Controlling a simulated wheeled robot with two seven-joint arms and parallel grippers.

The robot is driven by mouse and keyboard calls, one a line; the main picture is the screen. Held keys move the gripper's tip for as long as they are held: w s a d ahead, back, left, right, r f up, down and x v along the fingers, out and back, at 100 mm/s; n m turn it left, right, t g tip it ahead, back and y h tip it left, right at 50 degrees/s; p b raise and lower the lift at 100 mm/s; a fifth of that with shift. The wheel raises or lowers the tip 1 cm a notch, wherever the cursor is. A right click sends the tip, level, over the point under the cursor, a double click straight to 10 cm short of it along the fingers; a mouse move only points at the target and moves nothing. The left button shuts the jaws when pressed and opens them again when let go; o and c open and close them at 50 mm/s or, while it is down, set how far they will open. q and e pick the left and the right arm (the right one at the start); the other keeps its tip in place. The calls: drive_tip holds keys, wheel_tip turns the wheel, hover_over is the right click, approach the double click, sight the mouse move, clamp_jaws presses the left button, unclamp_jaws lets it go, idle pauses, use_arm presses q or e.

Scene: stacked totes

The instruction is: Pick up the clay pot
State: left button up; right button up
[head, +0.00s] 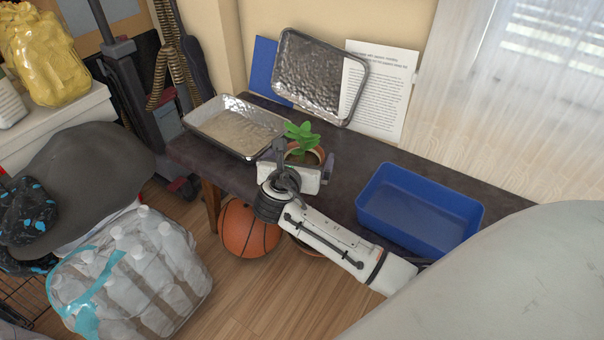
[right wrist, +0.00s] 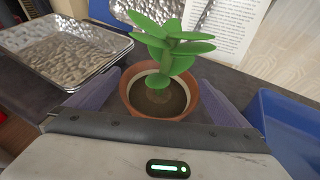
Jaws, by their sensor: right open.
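The clay pot (head: 318,155) stands on the dark table and holds a green plant (head: 301,137). In the right wrist view the pot (right wrist: 191,104) shows its orange-brown rim, a pale inner ring and dark soil. My right gripper (head: 301,160) is at the pot's near side in the head view and hides part of it. In the right wrist view its two purple-grey fingers (right wrist: 162,86) are open, one on each side of the pot. I cannot tell whether they touch it. My left gripper is not in view.
A metal tray (head: 240,104) lies left of the pot; another metal tray (head: 319,76) leans on the wall behind. A blue bin (head: 413,225) stands to the right on the dark table (head: 385,157). A basketball (head: 249,229) and bagged bottles (head: 135,275) are below.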

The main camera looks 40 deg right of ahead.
drive_tip(key=shift+r, duration=0.1)
drive_tip(key=c, duration=1.4)
